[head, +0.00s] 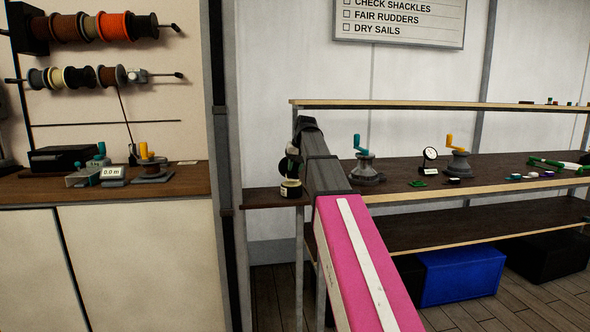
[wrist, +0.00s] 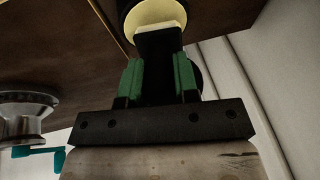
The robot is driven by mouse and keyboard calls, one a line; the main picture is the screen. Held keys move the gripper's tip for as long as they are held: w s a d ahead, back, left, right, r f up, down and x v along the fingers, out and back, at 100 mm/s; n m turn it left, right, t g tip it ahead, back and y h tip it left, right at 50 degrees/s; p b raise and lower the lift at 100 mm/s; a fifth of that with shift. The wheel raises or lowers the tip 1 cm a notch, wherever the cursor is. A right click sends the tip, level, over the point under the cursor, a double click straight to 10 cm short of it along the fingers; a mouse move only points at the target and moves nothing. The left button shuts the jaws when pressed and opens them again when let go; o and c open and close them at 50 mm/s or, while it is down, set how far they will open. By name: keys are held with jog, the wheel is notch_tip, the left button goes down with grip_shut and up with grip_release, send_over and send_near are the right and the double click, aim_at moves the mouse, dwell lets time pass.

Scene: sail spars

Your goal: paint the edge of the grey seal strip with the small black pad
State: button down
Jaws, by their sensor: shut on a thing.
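My gripper (wrist: 158,78) has green finger pads and is shut on the small black pad (wrist: 158,52), a dark piece between the fingers with a paler tip. In the head view my gripper (head: 292,155) hangs at the end of my arm, just above a small dark jar (head: 290,189) with a cream band. In the wrist view the pad's tip overlaps the cream part of the jar (wrist: 160,14); I cannot tell whether they touch. I cannot pick out the grey seal strip in either view.
The jar stands on a small dark ledge (head: 262,198). To its right a shelf (head: 480,178) holds a winch with a teal handle (head: 366,168), a dial gauge (head: 430,158) and a yellow-handled winch (head: 457,160). A workbench (head: 190,182) is at left.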

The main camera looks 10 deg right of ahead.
jog(key=shift+r, duration=3.05)
